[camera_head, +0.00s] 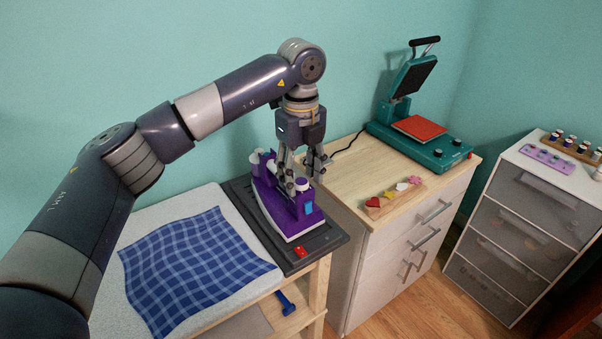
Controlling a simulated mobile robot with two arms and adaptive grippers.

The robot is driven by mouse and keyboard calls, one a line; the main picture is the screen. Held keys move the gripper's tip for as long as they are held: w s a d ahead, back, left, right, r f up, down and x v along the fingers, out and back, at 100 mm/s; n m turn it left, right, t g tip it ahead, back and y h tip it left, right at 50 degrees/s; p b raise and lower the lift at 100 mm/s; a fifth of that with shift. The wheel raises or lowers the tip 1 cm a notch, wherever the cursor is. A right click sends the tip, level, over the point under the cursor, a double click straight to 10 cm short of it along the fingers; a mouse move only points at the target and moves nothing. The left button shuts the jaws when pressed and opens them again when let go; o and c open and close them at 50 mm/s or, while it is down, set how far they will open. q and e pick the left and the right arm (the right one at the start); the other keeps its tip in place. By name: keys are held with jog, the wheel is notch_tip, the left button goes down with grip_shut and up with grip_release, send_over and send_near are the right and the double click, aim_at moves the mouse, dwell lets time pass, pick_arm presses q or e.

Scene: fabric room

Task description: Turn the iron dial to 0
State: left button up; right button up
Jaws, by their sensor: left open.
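A purple and white iron (272,207) rests on a dark grey stand plate (323,240) at the right end of the ironing surface. My right gripper is out of view.
A blue checked cloth (190,265) lies on the white ironing surface left of the iron. A wooden cabinet (440,190) to the right bears a teal heat press (425,145) and a small tray of coloured shapes (393,197). A drawer unit (520,225) stands far right.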

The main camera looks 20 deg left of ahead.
aim_at(301, 181)
pick_arm(q)
notch_tip(301, 181, up, 12)
dwell(0.5)
dwell(0.3)
